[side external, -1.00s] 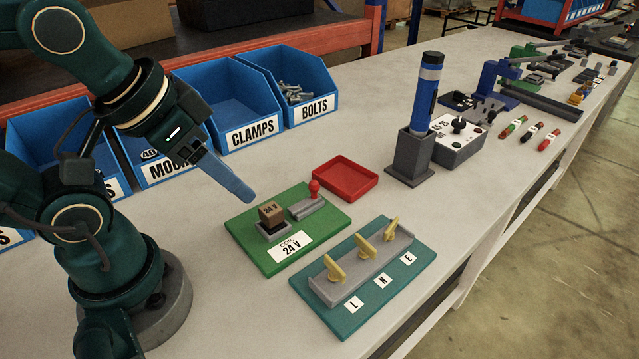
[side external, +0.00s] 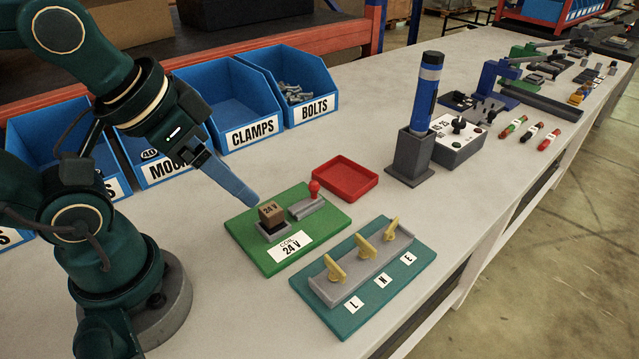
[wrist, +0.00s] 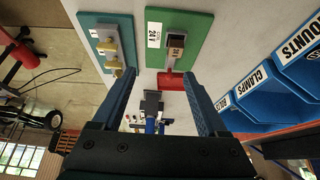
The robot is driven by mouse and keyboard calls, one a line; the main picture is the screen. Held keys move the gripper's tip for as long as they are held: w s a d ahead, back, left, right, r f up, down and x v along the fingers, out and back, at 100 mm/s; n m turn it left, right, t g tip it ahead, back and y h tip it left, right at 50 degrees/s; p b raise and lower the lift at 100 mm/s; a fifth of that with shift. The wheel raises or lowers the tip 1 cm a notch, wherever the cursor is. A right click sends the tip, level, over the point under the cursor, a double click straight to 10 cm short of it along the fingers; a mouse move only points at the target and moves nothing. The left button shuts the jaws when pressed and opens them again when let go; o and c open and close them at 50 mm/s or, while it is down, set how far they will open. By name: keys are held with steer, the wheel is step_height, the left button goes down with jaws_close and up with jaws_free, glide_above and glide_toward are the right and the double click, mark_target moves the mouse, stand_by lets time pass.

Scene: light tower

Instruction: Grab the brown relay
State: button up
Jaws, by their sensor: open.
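The brown relay (side external: 270,214), a small block marked 24 V, sits in a grey socket (side external: 274,232) on the green board (side external: 252,252) labelled COIL 24 V. In the wrist view the relay (wrist: 176,41) shows ahead of the jaws, toward the top of the picture. My gripper (side external: 252,200) is just behind and above the relay in the side view, apart from it. In the wrist view my gripper (wrist: 160,75) has its two blue fingers wide apart with nothing between them.
A red-knobbed lever (side external: 314,190) stands beside the relay on the same board. A red tray (side external: 347,178) lies behind it. A teal board with yellow levers (side external: 362,246) is in front right. Blue bins (side external: 232,100) line the back. A blue cylinder (side external: 427,92) stands upright in a grey holder.

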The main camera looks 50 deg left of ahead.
steer(key=g, duration=0.5)
glide_above(275, 207)
step_height(275, 207, down, 7)
steer(key=shift+w+r, duration=0.1)
steer(key=shift+w, duration=0.05)
steer(key=shift+f+g, duration=0.3)
steer(key=shift+f, duration=2.65)
jaws_close()
